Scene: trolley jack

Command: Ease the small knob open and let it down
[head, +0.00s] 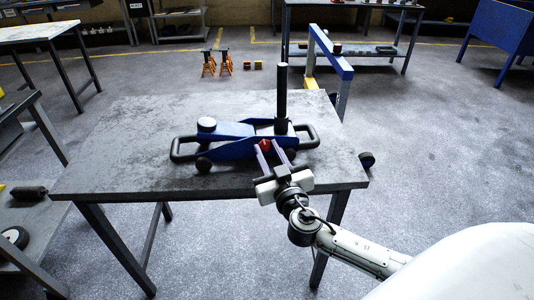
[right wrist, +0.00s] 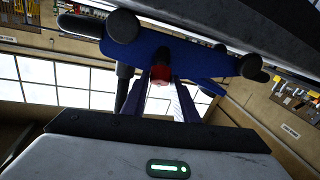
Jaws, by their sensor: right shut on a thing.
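A blue trolley jack (head: 233,133) with black loop handles at both ends stands on the grey worktable (head: 130,125). The small red knob (head: 265,145) is on the near side of the jack. My right gripper (head: 264,150) is shut on the knob from the front. In the right wrist view the red knob (right wrist: 160,74) sits between the fingertips, under the blue body (right wrist: 185,55). My left gripper is not in view.
Orange jack stands (head: 217,63) are on the floor behind the table. A blue-topped frame (head: 330,53) stands behind the table at the right. Other benches (head: 40,33) surround the area. The left part of the tabletop is clear.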

